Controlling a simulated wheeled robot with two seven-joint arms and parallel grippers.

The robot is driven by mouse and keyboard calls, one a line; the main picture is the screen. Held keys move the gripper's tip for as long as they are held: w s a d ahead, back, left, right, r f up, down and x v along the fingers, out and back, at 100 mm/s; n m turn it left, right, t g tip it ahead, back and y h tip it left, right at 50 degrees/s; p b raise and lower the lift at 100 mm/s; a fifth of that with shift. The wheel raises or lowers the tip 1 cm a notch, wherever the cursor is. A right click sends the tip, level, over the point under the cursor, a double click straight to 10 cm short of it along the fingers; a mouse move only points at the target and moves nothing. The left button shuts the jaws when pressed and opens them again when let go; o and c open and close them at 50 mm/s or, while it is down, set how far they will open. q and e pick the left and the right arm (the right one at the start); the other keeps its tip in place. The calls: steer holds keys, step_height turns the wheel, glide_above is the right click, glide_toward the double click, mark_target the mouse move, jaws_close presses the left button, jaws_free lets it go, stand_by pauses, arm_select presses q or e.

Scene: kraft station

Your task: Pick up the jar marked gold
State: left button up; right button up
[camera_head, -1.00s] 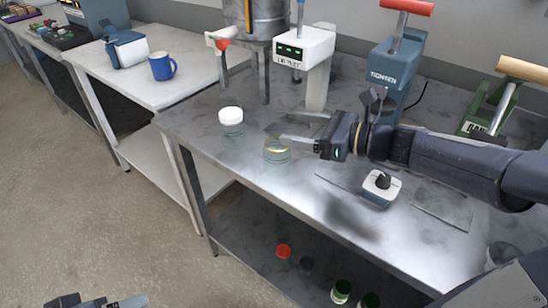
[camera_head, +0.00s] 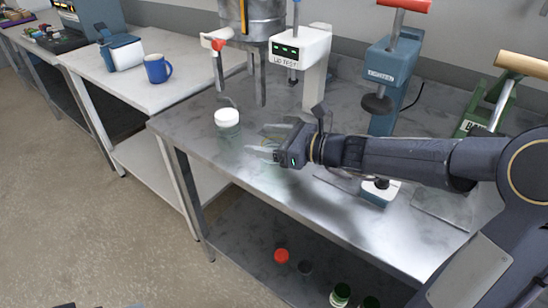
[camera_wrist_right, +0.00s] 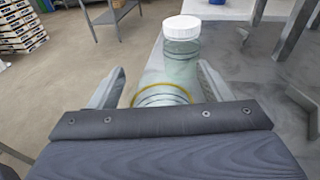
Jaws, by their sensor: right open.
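The jar marked gold shows in the right wrist view as a clear glass jar with a gold ring (camera_wrist_right: 160,97), between the two fingers of my right gripper. In the head view it is mostly hidden by that gripper. My right gripper (camera_head: 261,138) is open, low over the steel bench, with one finger on each side of the jar; I cannot tell if they touch it. Its fingers also show in the wrist view (camera_wrist_right: 161,72). Only a sliver of my left gripper (camera_head: 100,306) shows at the bottom left edge, too little to tell its state.
A glass jar with a white lid (camera_head: 227,117) stands close beyond my right gripper. A white-and-blue device (camera_head: 374,196) sits under my right forearm. A white test stand (camera_head: 314,70) and a blue press (camera_head: 392,75) stand behind. Several jars, one red-lidded (camera_head: 281,255), are on the lower shelf.

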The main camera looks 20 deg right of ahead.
steer(key=c, duration=1.1)
steer(key=shift+r, duration=0.1)
steer(key=shift+c, duration=0.2)
